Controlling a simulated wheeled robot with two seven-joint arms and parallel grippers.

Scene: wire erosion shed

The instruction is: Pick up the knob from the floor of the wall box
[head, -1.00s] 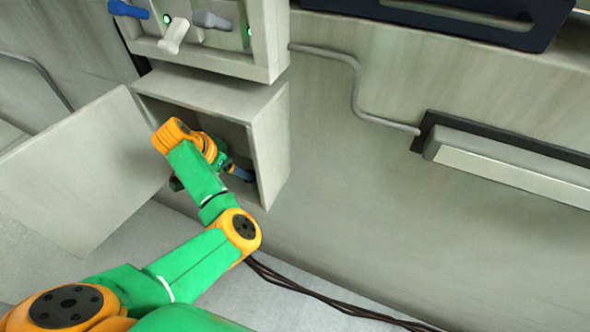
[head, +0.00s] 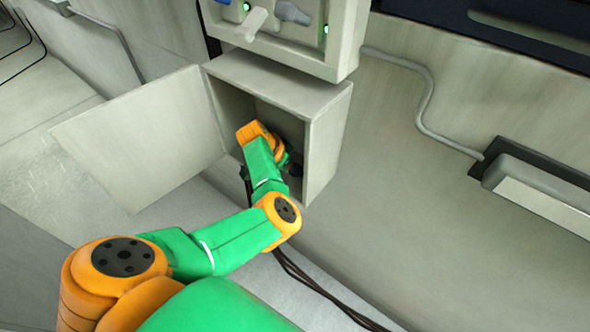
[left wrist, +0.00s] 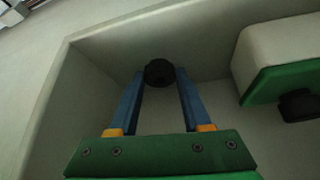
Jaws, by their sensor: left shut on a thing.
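The knob (left wrist: 159,72) is a small black round piece, seen in the left wrist view between the tips of two blue fingers. My left gripper (left wrist: 160,84) is shut on it, inside the wall box. The wall box (head: 328,145) is a pale grey open-fronted box, seen in the head view with my left wrist reaching into its mouth. The wrist hides the fingers and knob there. In the left wrist view, the box's pale walls (left wrist: 90,75) surround the gripper. Whether the knob touches the box is unclear. My right gripper is in neither view.
The box's door (head: 140,135) stands open to the left. A panel with levers and green lights (head: 300,30) is just above the box. A bent conduit (head: 425,95) runs along the wall at right. Dark cables (head: 320,290) hang below the box.

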